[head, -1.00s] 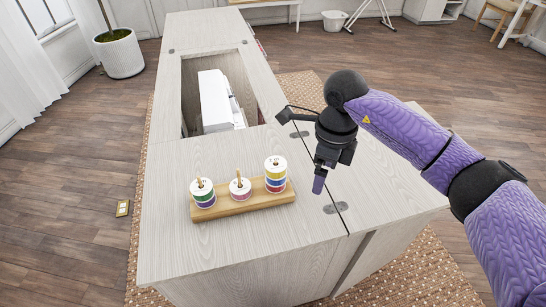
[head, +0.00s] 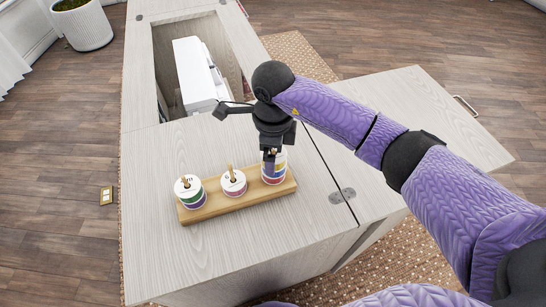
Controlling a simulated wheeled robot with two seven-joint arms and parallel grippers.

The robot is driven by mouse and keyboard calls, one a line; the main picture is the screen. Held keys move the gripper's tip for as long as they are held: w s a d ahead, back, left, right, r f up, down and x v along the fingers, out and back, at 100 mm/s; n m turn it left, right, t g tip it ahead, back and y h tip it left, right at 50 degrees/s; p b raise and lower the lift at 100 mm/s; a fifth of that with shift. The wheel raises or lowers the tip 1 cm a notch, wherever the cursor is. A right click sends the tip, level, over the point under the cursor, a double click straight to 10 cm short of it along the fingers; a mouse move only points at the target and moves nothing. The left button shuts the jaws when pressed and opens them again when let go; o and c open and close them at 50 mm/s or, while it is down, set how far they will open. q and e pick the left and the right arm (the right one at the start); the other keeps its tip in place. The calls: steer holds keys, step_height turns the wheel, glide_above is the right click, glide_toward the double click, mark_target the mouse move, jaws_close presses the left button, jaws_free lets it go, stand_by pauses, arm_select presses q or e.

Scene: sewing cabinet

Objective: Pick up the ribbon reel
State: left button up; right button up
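A wooden stand (head: 222,207) with three pegs holds ribbon reels on the cabinet top. The left peg has a stack of reels (head: 190,198) with green and purple bands. The middle peg has a white-topped pink reel (head: 233,186). The right peg has the tallest stack (head: 279,170), with yellow, blue and red bands. My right gripper (head: 269,164) points down at the top of this right stack and partly hides it. Whether its fingers are open, or touch a reel, I cannot tell. My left gripper is not in view.
A white sewing machine (head: 197,75) sits in the cabinet's recess behind the stand. The cabinet top (head: 150,240) is clear around the stand. A hinged leaf (head: 400,110) extends to the right, with a metal hinge (head: 342,195) at the seam.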

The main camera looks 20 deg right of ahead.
steer(key=shift+f, duration=0.1)
steer(key=c, duration=1.1)
step_height(320, 180, up, 10)
steer(key=p, duration=0.2)
steer(key=shift+p, duration=0.4)
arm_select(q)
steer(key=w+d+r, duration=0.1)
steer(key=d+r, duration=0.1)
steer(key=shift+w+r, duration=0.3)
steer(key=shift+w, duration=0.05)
